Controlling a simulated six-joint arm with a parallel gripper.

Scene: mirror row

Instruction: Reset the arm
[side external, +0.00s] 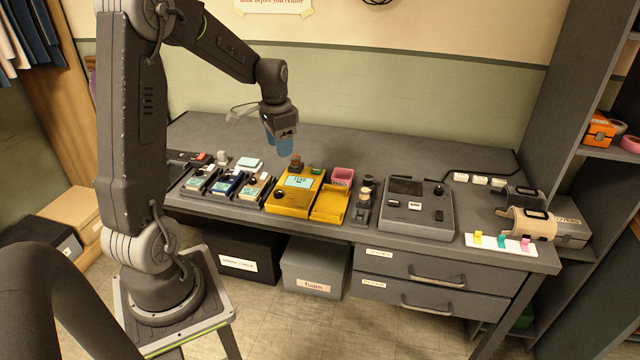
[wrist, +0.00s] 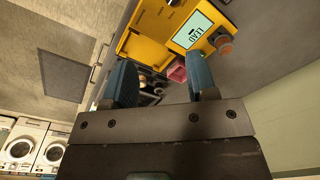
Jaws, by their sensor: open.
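My gripper (side external: 282,143) hangs above the back part of the grey desk (side external: 340,151), behind and above the yellow device. Its blue fingers point down in the side view. In the wrist view my gripper (wrist: 160,85) has its two blue fingers apart with nothing between them that it holds. The yellow device (side external: 290,205) has a lit screen and lies on the desk; it also shows in the wrist view (wrist: 165,28) beyond the fingers. The gripper looks clear of everything on the desk.
Several small devices (side external: 228,183) sit left of the yellow one. A pink tray (side external: 343,175), a grey console (side external: 418,220) and a tan cuff-like item (side external: 527,224) lie to the right. A shelf (side external: 570,90) stands at the right. The back of the desk is mostly clear.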

